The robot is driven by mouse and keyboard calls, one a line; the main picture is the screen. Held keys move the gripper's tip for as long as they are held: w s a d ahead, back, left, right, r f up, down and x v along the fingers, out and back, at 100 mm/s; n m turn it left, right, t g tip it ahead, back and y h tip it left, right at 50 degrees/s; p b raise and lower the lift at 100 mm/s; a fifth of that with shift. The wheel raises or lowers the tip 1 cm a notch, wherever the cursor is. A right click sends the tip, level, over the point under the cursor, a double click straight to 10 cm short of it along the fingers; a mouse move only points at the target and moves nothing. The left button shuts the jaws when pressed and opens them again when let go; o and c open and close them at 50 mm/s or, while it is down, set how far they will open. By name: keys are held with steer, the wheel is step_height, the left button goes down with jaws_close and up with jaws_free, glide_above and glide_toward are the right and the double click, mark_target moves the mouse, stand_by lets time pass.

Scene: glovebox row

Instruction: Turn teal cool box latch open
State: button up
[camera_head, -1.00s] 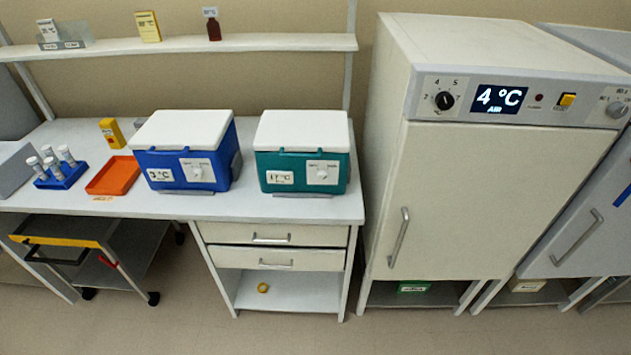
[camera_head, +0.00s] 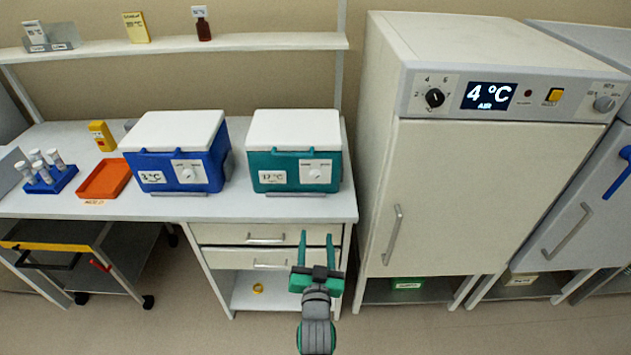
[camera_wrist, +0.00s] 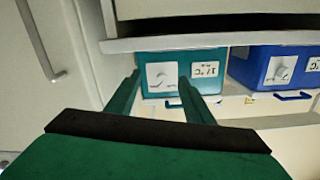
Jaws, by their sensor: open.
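The teal cool box (camera_head: 270,160) stands on the bench with its white lid shut. It has a 17 °C label at the left of its front. Its latch (camera_head: 315,173), a small white knob on a white plate, is at the right of the front. In the wrist view, which is upside down, the teal box (camera_wrist: 210,57) and its latch plate (camera_wrist: 162,75) show beyond my fingers. My gripper (camera_head: 316,238) is open and empty, in front of the drawers below the latch, apart from the box. It also fills the lower wrist view (camera_wrist: 160,82).
A blue cool box (camera_head: 175,158) stands left of the teal one. An orange tray (camera_head: 104,179) and a blue tube rack (camera_head: 50,180) lie farther left. A tall 4 °C cabinet (camera_head: 470,200) stands close at the right. A shelf (camera_head: 240,42) runs above the bench.

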glide_toward(316, 178)
steer(key=shift+m, duration=0.3)
steer(key=w, duration=0.9)
steer(key=shift+f, duration=0.1)
steer(key=shift+c, duration=0.6)
steer(key=c, duration=0.9)
